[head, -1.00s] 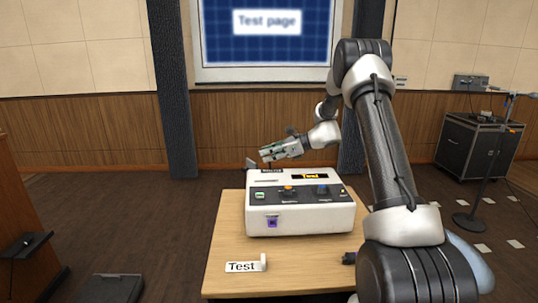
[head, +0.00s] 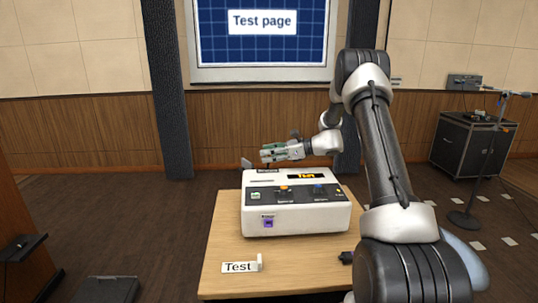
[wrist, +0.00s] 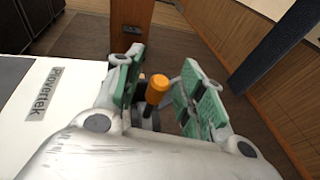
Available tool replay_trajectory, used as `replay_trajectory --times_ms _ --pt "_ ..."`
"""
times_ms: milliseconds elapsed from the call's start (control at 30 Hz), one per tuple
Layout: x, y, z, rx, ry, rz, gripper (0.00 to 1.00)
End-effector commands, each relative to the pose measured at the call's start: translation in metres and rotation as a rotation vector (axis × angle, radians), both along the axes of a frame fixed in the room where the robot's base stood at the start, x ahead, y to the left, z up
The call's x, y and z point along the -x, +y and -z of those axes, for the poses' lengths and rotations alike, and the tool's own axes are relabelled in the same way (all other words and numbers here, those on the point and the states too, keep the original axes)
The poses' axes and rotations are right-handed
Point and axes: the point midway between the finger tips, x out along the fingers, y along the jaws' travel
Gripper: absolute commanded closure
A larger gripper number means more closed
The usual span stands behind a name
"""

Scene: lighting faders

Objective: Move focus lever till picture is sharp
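The screen (head: 313,50) at the back shows a blue grid with the words "Test page"; lettering and grid lines look crisp. The white projector (head: 330,216) stands on the wooden table. A lever with an orange knob (wrist: 157,85) stands beside the projector's white housing (wrist: 45,120) in the wrist view; I take it as the focus lever. My gripper (wrist: 160,92) has its green-padded fingers apart on either side of this lever. The left finger is close to the knob and a gap shows on the right; contact is unclear. In the head view my gripper (head: 264,155) is just behind the projector.
A dark pillar (head: 177,110) rises behind; a black case (head: 468,145) is at right.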

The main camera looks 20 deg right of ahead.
Motion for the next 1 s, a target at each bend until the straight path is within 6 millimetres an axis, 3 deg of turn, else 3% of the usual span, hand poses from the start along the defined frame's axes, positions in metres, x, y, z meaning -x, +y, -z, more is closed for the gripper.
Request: replay_trajectory --times_ms 333,733,1000 --pt "0.004 -0.008 -0.002 0.0 0.0 0.002 0.61" --pt "0.045 -0.077 -0.022 0.0 0.0 0.003 0.61" --pt "0.059 -0.1 -0.028 0.0 0.001 0.0 0.61"
